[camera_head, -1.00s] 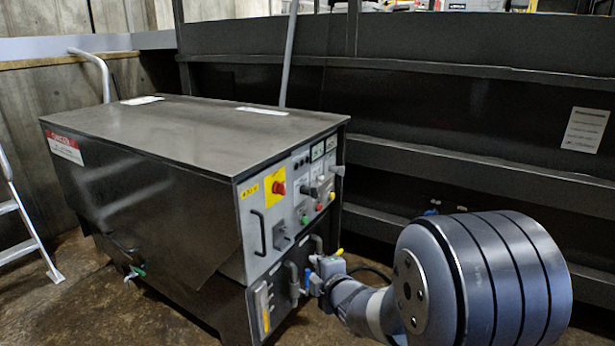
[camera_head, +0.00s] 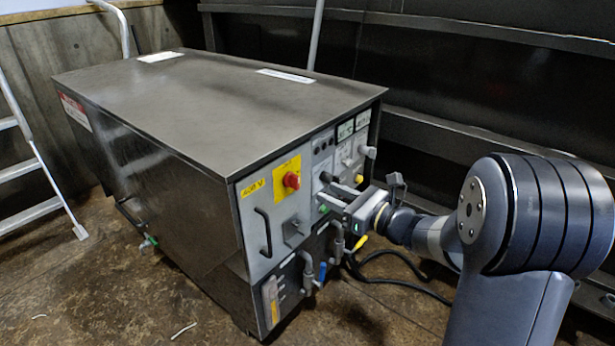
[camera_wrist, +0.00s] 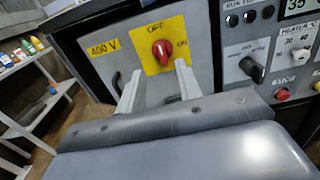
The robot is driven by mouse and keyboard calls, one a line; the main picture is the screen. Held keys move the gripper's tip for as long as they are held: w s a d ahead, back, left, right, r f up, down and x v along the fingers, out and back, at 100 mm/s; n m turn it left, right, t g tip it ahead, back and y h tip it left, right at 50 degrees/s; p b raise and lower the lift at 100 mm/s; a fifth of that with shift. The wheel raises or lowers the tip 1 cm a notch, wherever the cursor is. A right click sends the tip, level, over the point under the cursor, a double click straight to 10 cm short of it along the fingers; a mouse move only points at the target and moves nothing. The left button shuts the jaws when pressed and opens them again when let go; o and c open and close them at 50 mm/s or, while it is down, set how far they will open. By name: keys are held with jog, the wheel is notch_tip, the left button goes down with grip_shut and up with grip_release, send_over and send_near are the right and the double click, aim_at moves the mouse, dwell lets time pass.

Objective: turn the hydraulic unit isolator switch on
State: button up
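The isolator switch is a red rotary knob (camera_head: 291,181) on a yellow plate on the hydraulic unit's front panel. In the wrist view the red knob (camera_wrist: 162,48) sits below the word OFF, with ON to its right. Its handle looks roughly upright, toward OFF. My gripper (camera_head: 328,194) is in front of the panel, to the right of the knob in the head view. In the wrist view my gripper (camera_wrist: 156,76) has two pale fingers apart, with nothing between them. Their tips lie just below and either side of the knob in the picture, apparently short of it.
The hydraulic unit (camera_head: 200,110) is a dark cabinet. A black handle (camera_head: 264,231) and a grey switch (camera_head: 295,232) are below the knob. A black selector (camera_wrist: 252,69) and red button (camera_wrist: 282,94) are to its right. Pipes and cables run below; a ladder (camera_head: 40,150) stands left.

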aim_at(299, 179)
jog(key=x, duration=0.9)
jog(key=shift+c, duration=0.3)
grip_shut()
